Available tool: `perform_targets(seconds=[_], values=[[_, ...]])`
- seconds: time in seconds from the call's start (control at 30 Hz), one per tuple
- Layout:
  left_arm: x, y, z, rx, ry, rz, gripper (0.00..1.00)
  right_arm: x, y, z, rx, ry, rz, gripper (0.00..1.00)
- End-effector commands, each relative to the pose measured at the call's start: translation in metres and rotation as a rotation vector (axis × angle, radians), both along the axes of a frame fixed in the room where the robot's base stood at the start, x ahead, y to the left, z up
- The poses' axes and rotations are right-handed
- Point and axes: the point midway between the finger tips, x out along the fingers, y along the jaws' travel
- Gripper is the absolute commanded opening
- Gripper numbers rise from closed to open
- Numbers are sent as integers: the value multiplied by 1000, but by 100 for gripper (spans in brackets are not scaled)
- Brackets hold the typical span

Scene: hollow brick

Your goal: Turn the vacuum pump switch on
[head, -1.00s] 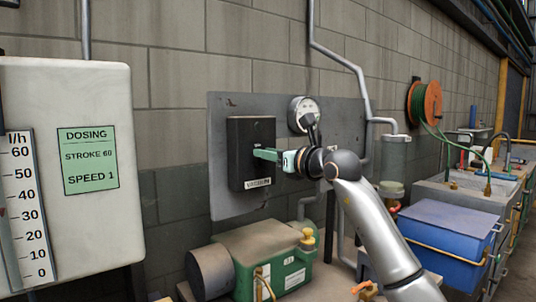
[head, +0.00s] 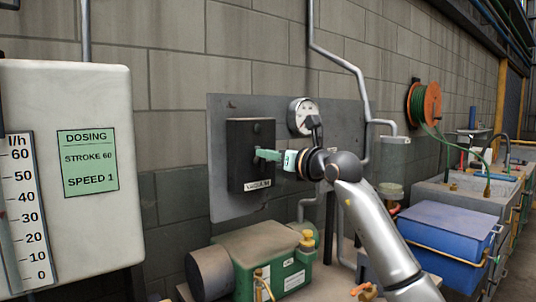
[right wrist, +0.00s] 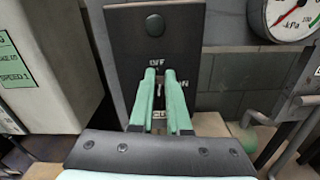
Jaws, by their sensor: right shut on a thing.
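The vacuum pump switch is a dark box (head: 238,140) with a label reading VACUUM (head: 257,185), mounted on a grey panel. In the right wrist view its dark face (right wrist: 185,40) shows a round dark-green lamp (right wrist: 155,25), an OFF mark and an ON mark to the lower right. My right gripper (head: 262,154) is at the front of the box. Its two green fingers (right wrist: 158,85) are closed around the small switch lever (right wrist: 159,91), which is mostly hidden between them. My left gripper is not in view.
A gauge (head: 303,115) sits right of the box on the grey panel (head: 345,115). A green pump (head: 260,250) stands below. A white dosing cabinet (head: 95,210) is at the left, and a blue bin (head: 445,230) is at the right.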

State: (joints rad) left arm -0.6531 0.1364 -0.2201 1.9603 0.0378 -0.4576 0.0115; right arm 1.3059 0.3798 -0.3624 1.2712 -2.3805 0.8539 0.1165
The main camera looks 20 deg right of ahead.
Motion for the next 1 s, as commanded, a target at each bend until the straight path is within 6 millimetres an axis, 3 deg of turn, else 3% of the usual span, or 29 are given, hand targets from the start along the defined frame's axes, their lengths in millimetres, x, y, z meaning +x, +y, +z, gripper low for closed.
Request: perform_targets(seconds=[0.03, 1.0], values=[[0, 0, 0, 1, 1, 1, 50, 2, 1, -9, 30, 34, 3, 0], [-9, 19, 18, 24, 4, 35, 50, 6, -8, -18, 888, 348, 7, 0]])
